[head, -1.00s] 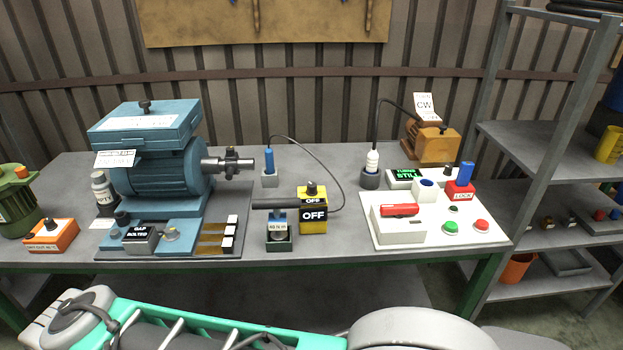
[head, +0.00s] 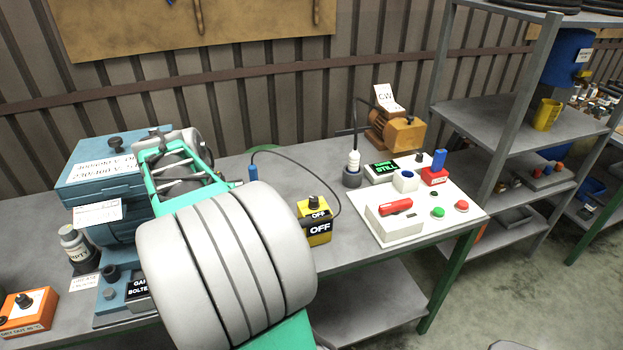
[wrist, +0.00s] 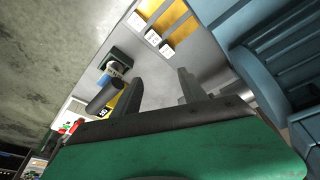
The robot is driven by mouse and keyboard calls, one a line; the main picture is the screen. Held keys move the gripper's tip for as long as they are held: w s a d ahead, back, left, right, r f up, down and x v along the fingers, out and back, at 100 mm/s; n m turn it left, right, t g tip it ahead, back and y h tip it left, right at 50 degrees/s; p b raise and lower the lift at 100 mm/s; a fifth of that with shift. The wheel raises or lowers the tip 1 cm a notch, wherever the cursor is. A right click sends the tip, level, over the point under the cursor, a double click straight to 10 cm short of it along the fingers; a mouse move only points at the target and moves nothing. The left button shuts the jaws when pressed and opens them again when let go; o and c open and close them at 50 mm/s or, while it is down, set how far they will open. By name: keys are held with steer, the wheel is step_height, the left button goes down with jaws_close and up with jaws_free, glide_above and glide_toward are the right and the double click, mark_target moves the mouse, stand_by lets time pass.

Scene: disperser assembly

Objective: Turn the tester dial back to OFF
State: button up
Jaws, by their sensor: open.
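The yellow tester (head: 318,235) stands on the bench right of my arm in the head view. Its black dial (head: 313,202) is on top, and its front labels read OFF. The dial pointer is too small to read. In the wrist view the yellow tester (wrist: 121,104) is partly hidden behind the left finger and a grey handle. My gripper (wrist: 160,90) is open and empty above the bench, with the tester off to its left.
The blue motor (head: 100,180) stands at the left, close to my arm. A cable arcs from a blue probe (head: 253,172) to the tester. A white panel (head: 447,222) with buttons and an orange motor (head: 395,132) are at the right. Grey shelves (head: 520,105) stand farther right.

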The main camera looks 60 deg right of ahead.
steer(key=s+d+r+m+g+p, duration=0.25)
steer(key=s+d+m, duration=0.25)
steer(key=d, duration=0.5)
steer(key=m, duration=0.5)
glide_toward(313, 199)
steer(key=f, duration=0.1)
steer(key=p+x, duration=0.1)
steer(key=x, duration=0.6)
steer(key=shift+s+d+f, duration=0.25)
steer(key=shift+d+f, duration=0.05)
steer(key=shift+f+g, duration=0.2)
steer(key=shift+g, duration=0.05)
steer(key=shift+c, duration=0.4)
jaws_close()
